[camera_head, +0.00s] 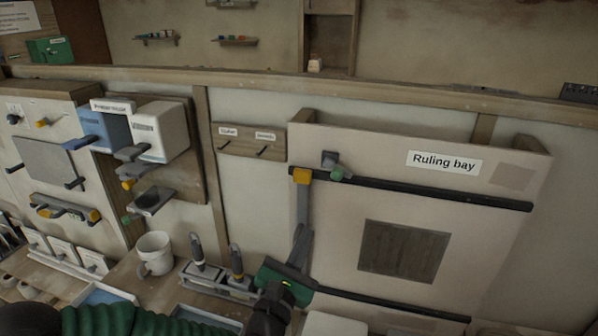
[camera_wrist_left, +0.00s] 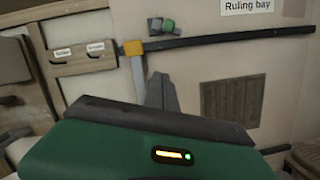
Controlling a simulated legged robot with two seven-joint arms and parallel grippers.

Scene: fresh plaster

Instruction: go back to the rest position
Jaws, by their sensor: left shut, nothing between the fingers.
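My left gripper (camera_head: 301,238) shows in the head view at the lower middle, at the end of my green arm. Its grey fingers point up in front of the left part of the ruling bay board (camera_head: 330,230). They are closed together with nothing between them. In the left wrist view the closed fingers (camera_wrist_left: 161,82) stand beyond the green gripper body, beside a light grey bar (camera_wrist_left: 138,68) that hangs from a yellow block (camera_wrist_left: 133,48). I cannot tell whether they touch the bar. My right gripper is not in view.
A dark rail (camera_head: 440,193) crosses the board above a dark square patch (camera_head: 403,250). A white mug (camera_head: 155,252) and a holder with two upright handled tools (camera_head: 217,279) stand left of my gripper. A two-hook rack (camera_head: 249,141) is on the wall.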

